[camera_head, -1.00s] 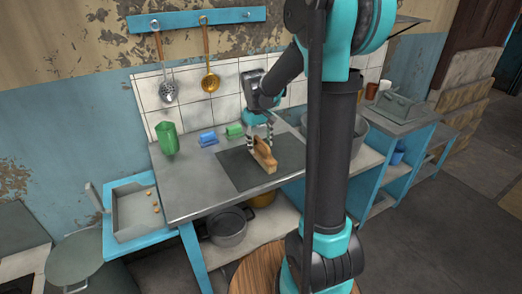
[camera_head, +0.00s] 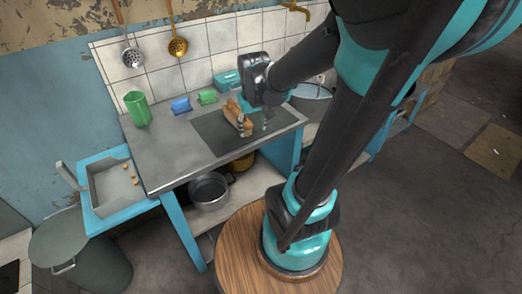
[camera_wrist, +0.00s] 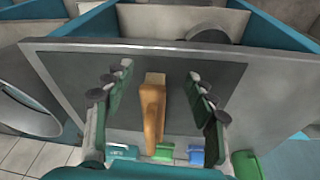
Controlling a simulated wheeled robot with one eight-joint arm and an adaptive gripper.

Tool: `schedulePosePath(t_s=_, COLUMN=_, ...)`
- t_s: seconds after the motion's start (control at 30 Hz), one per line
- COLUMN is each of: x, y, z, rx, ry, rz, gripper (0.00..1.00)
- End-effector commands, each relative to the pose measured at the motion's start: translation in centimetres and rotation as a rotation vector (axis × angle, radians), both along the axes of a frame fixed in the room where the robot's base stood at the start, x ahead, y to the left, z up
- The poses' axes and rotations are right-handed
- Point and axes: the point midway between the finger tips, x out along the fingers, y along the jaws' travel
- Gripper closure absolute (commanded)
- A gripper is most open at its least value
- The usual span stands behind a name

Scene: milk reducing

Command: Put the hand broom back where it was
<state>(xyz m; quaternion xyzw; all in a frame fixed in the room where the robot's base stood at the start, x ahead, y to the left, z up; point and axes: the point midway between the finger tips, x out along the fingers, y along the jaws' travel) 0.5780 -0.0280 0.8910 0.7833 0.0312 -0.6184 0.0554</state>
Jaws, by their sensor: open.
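The hand broom (camera_head: 233,112), a brown wooden piece, is on the dark mat (camera_head: 212,134) on the grey worktop. My gripper (camera_head: 253,122) is low over the mat, right beside the broom and partly overlapping it in the head view. In the wrist view my gripper (camera_wrist: 161,72) is open, with its two fingers spread apart. The broom (camera_wrist: 152,112) shows between them as a long upright strip, with a gap on each side. I cannot tell whether its underside has bristles.
A green cup (camera_head: 138,108), a blue item (camera_head: 181,105) and a green item (camera_head: 207,97) stand along the back of the worktop. A ladle (camera_head: 177,46) and a skimmer (camera_head: 132,56) hang on the wall. A grey tray (camera_head: 118,189) is at left. The worktop's front left is clear.

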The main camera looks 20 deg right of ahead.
Motion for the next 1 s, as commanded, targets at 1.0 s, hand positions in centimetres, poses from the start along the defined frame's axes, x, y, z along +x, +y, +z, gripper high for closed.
schedulePosePath(t_s=1.0, x=-8.8, y=-1.3, z=-6.1, rx=0.060, ry=-0.136, rz=-0.117, gripper=0.56)
